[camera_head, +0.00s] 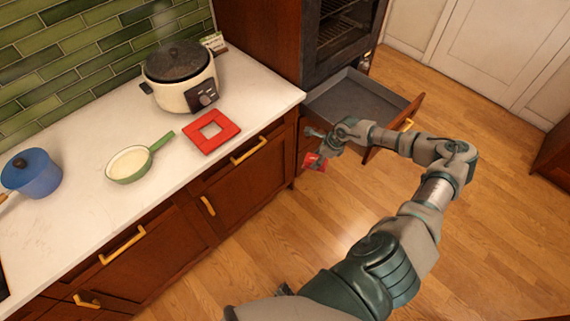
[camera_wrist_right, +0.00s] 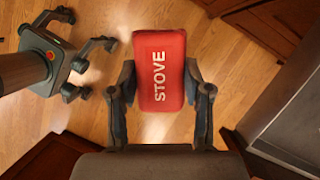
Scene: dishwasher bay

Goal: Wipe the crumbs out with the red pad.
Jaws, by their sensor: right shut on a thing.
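The red pad (camera_head: 315,161) is a small block in my right gripper (camera_head: 325,148). In the right wrist view the pad (camera_wrist_right: 161,70) sits between the two fingers and carries the white word STOVE. The gripper is shut on it, just outside the near left side of the open drawer (camera_head: 352,98), over the floor. The drawer has a grey interior and a wooden front. I cannot make out any crumbs in it.
The white counter (camera_head: 75,235) holds a blue pot (camera_head: 32,175), a green-rimmed pan (camera_head: 130,165), a cream cooker (camera_head: 182,80) and a red square frame (camera_head: 211,131). An oven (camera_head: 340,35) stands above the drawer. The wooden floor (camera_head: 500,215) to the right is clear.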

